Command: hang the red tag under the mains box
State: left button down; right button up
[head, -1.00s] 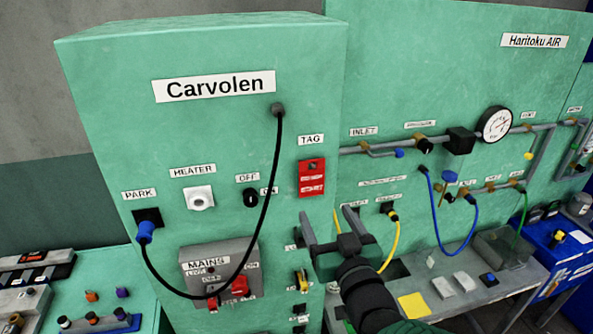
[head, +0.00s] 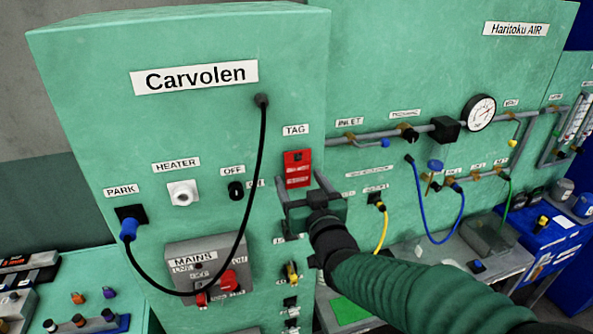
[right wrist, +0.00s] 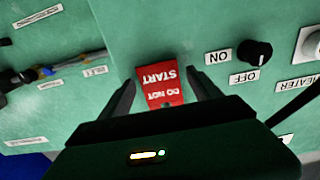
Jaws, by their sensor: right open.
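The red tag (head: 298,169) hangs on the green cabinet under the TAG label in the head view. In the right wrist view the tag (right wrist: 160,84) reads "DO NOT START", upside down. My right gripper (head: 298,190) is open at the tag's lower part. In the right wrist view its two fingers (right wrist: 158,90) stand on either side of the tag, with gaps. The grey mains box (head: 185,260) is lower left on the cabinet, with a red handle (head: 227,281) and another red part (head: 202,298) at its bottom edge. My left gripper is not in view.
A black cable (head: 252,200) loops from the cabinet front across the mains box to the blue plug (head: 129,229) at PARK. A black knob (head: 236,190) sits left of the tag. Pipes and a gauge (head: 481,112) are at the right, above a grey bench.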

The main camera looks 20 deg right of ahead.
jog(key=c, duration=0.9)
jog(key=shift+r, duration=0.55)
jog(key=shift+s+d+b, duration=0.1)
jog(key=shift+s+b, duration=0.2)
jog(key=shift+s, duration=2.2)
jog(key=shift+s+d, duration=0.1)
jog(key=shift+s, duration=2.4)
